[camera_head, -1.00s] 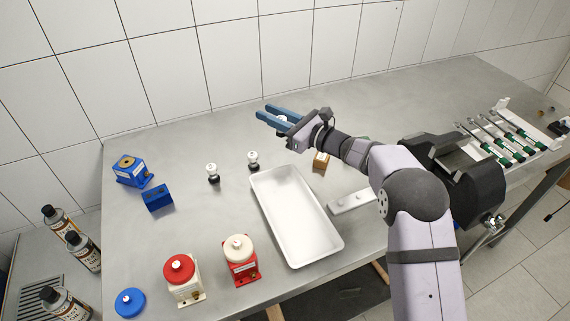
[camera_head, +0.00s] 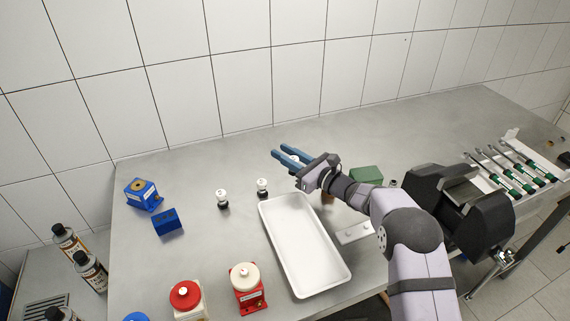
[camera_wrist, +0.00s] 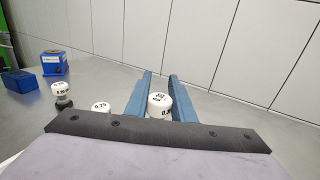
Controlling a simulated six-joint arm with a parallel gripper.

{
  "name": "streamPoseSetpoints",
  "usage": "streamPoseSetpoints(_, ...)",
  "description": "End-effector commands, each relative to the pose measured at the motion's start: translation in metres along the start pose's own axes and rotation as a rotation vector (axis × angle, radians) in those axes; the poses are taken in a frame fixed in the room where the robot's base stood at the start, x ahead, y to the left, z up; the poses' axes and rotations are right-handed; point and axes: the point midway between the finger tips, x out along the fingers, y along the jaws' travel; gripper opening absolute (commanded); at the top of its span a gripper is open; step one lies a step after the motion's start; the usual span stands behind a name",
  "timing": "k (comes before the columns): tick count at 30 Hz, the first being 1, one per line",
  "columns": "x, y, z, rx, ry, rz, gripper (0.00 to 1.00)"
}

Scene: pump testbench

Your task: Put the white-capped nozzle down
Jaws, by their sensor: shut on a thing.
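My gripper (camera_head: 282,151) reaches over the table behind the white tray, its two blue fingers pointing left and back. It is shut on a white-capped nozzle (camera_wrist: 159,101), whose printed cap shows between the fingers in the wrist view. The nozzle's lower part is hidden, so I cannot tell whether it touches the table. Two similar white-capped nozzles with dark bases stand upright to the left of my gripper: one farther left (camera_head: 222,198) and one nearer the tray (camera_head: 262,187). Both also show in the wrist view, the farther one (camera_wrist: 62,91) and the nearer one (camera_wrist: 101,107).
The white tray (camera_head: 270,216) lies in front of my gripper. Blue blocks (camera_head: 143,194) (camera_head: 167,222) stand at left, red-and-white pump parts (camera_head: 247,288) in front. A green block (camera_head: 366,175) is right of the gripper. The table behind the nozzles is clear, up to the tiled wall.

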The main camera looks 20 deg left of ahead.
Motion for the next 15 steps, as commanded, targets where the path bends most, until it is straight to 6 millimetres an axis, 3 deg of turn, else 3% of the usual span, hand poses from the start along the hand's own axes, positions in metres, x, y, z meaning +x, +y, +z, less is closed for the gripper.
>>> streamPoseSetpoints(9,0.000,0.000,-0.033,0.003,0.002,-0.001,0.00)
streamPoseSetpoints(15,0.000,0.000,-0.040,0.000,-0.001,0.000,0.00)
